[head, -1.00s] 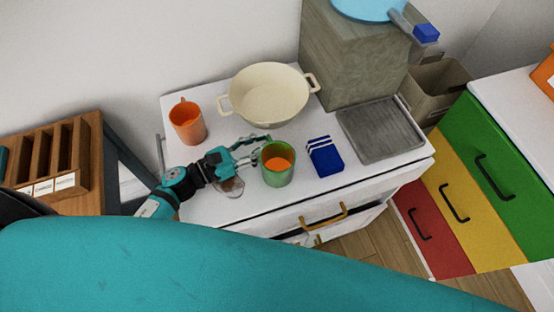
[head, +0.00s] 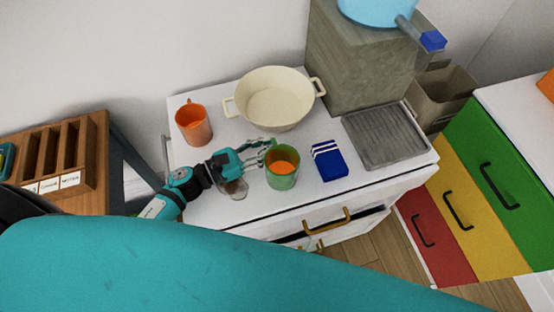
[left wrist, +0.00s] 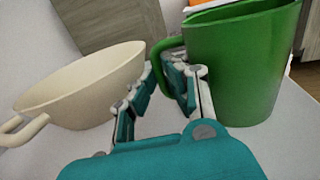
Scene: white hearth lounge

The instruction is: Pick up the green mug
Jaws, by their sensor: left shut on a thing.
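The green mug (head: 283,182) stands upright on the white counter in the head view, with an orange inside. In the left wrist view the green mug (left wrist: 240,65) fills the right side, its handle turned toward my fingers. My left gripper (head: 266,147) reaches in from the left and is shut on the mug's handle. In the left wrist view, the left gripper's fingers (left wrist: 165,85) are on either side of the handle. I cannot tell whether the mug is clear of the counter. My right gripper is not in view.
A cream pot (head: 240,108) stands just behind the mug, and an orange mug (head: 194,125) at back left. A blue striped box (head: 329,162) is close on the right, beside a grey ridged tray (head: 385,137).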

